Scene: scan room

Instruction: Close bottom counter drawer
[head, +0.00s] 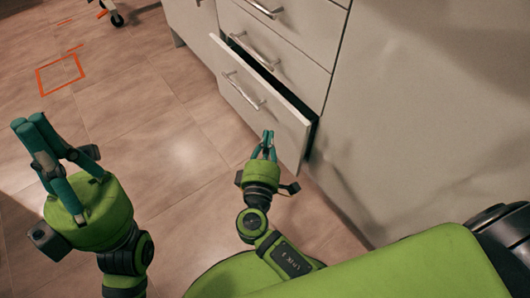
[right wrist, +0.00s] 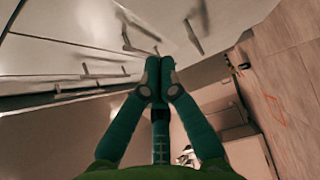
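The bottom counter drawer (head: 255,101) is pulled partly out in the head view. A dark gap shows behind its light front panel, which carries a bar handle (head: 243,91). My right gripper (head: 268,136) has its fingers together, close to the lower right part of that front. I cannot tell whether it touches. The right wrist view shows its fingertips (right wrist: 152,64) meeting with nothing between them, and light panels with bar handles beyond. My left gripper (head: 29,121) is over the floor at the left, well away from the drawer, its fingers close together and empty.
More drawers (head: 274,46) above look closed. The plain counter side (head: 430,110) stands to the right of the drawers. The tiled floor (head: 150,110) left of the drawer is clear, with an orange marked square (head: 60,74). A wheeled base (head: 116,17) stands at the top left.

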